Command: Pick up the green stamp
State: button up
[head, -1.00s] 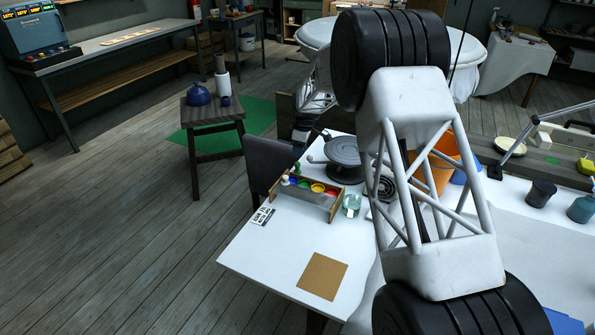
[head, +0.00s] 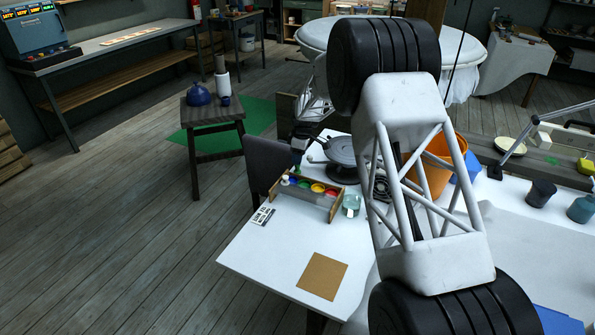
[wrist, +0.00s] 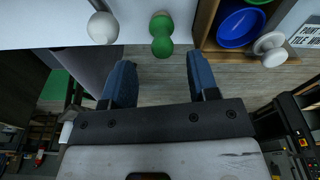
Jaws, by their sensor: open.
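The green stamp (wrist: 161,35) has a rounded body and a paler round end. In the wrist view it stands near the table edge, in line with the gap of my gripper (wrist: 159,64). My gripper is open, with a dark blue finger on each side of the gap. The stamp lies just beyond the fingertips, and I see no contact. In the head view the green stamp (head: 297,169) is small, by the back of the paint rack, close to my gripper's dark end.
A white knobbed piece (wrist: 103,28) stands left of the stamp and another white one (wrist: 269,46) stands to its right. The wooden paint rack (wrist: 207,22) with a blue bowl (wrist: 239,27) is close on the right. A chair (head: 268,160) stands by the table edge.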

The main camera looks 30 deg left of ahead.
aim_at(297, 169)
jog(key=shift+s+a+f, duration=0.1)
jog(key=shift+f, duration=1.05)
jog(key=shift+s+a+f, duration=0.1)
jog(key=shift+f, duration=1)
jog(key=c, duration=1)
